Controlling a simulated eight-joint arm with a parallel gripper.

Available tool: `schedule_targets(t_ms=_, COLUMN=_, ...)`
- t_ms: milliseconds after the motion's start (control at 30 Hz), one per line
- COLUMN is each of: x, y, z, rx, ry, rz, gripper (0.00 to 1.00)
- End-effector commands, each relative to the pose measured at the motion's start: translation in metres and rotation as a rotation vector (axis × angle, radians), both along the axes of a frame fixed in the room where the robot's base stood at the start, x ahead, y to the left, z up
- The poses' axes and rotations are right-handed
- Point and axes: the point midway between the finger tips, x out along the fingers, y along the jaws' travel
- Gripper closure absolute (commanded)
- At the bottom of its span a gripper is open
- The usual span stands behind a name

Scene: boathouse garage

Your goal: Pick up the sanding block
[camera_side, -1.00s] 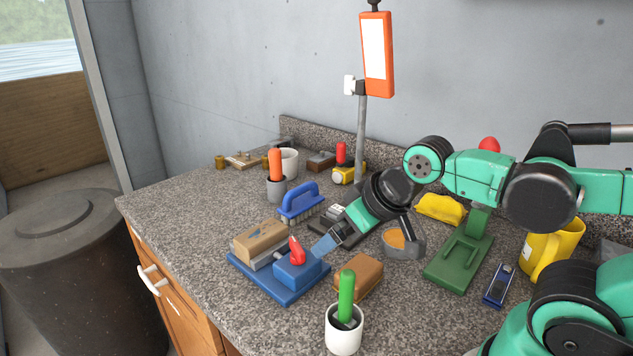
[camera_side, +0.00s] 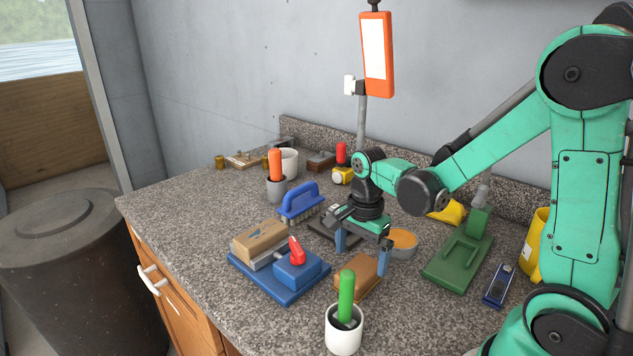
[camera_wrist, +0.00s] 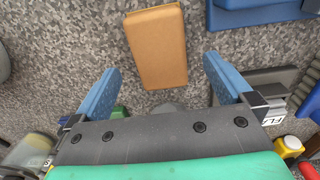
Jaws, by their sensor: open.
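The brown block (camera_side: 354,289), which looks like the sanding block, lies flat on the granite counter behind the green-handled cup. It also shows in the wrist view (camera_wrist: 157,45), upper middle, its near end between my fingers in the picture. My gripper (camera_side: 362,254) is open and empty, fingers pointing down, over the block's far side. In the wrist view the two blue fingers of my gripper (camera_wrist: 162,68) stand wide apart, wider than the block. In the side view one finger overlaps the block's far right part. I cannot tell the exact height between them.
A blue vise (camera_side: 283,284) with a red handle holds a wooden block (camera_side: 260,237) at the left. A white cup (camera_side: 344,330) with a green handle stands in front. A blue brush (camera_side: 300,203) is behind.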

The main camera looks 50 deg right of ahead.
Motion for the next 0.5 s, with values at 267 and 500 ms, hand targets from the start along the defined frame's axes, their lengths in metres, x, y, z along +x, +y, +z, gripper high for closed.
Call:
schedule_targets(t_ms=267, x=0.001, y=0.0, z=-0.031, rx=0.0, ry=-0.002, rz=0.004, gripper=0.0)
schedule_targets(t_ms=500, x=0.0, y=0.0, z=-0.041, rx=-0.001, ry=-0.003, rz=0.005, gripper=0.0)
